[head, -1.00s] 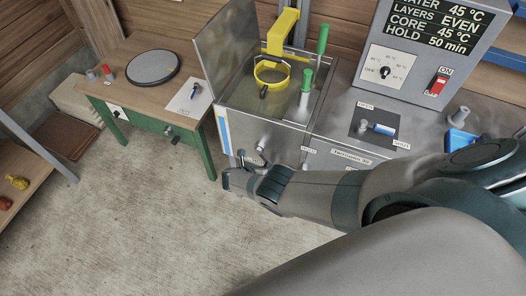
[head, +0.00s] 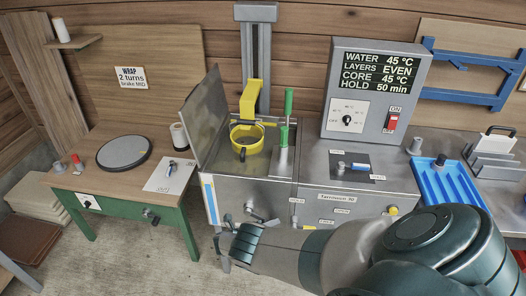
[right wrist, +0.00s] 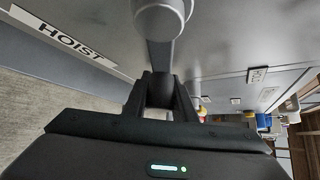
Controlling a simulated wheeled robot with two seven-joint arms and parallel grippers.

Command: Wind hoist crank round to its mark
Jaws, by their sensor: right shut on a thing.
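The hoist crank (right wrist: 159,55) is a grey arm hanging from a round hub on the steel tank's front, beside a HOIST label (right wrist: 62,38) in the right wrist view. My right gripper (right wrist: 160,95) is shut on the crank's far end. In the head view my right gripper (head: 228,240) is low at the tank's front left, and it hides much of the crank. The yellow hoist arm (head: 250,98) stands above the tank, with a yellow-rimmed basket (head: 247,140) at the tank opening. I cannot make out the crank's mark. My left gripper is out of view.
The steel tank (head: 240,192) has an open lid and a green-handled rod. A green-framed table (head: 120,190) is at left, a blue tray (head: 450,185) at right. Floor between table and tank is clear.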

